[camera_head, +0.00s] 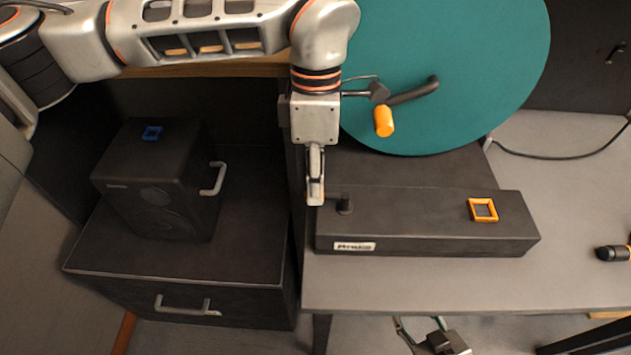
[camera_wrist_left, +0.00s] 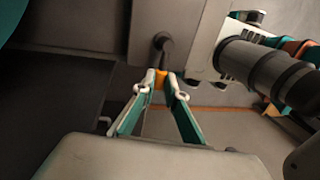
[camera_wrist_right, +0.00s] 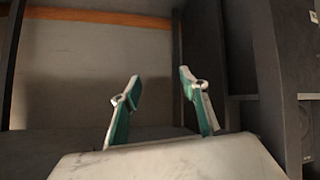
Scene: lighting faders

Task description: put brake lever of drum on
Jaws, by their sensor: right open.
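The teal drum (camera_head: 460,70) stands upright at the back of the table, with a dark crank and orange handle (camera_head: 384,121) on its face. In front of it is a long dark base box (camera_head: 420,235). The brake lever (camera_head: 345,204) is a small black post at the box's left end, its arm reaching left; it also shows in the left wrist view (camera_wrist_left: 163,45). My left gripper (camera_head: 315,198) points down there, its fingers (camera_wrist_left: 160,78) closed around the lever's orange tip.
A black speaker (camera_head: 155,185) with a blue square stands on a dark cabinet (camera_head: 180,265) at left. An orange square frame (camera_head: 483,210) is on the box's right end. A black-and-yellow object (camera_head: 612,253) lies at the table's right. The table's front strip (camera_head: 450,285) is clear.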

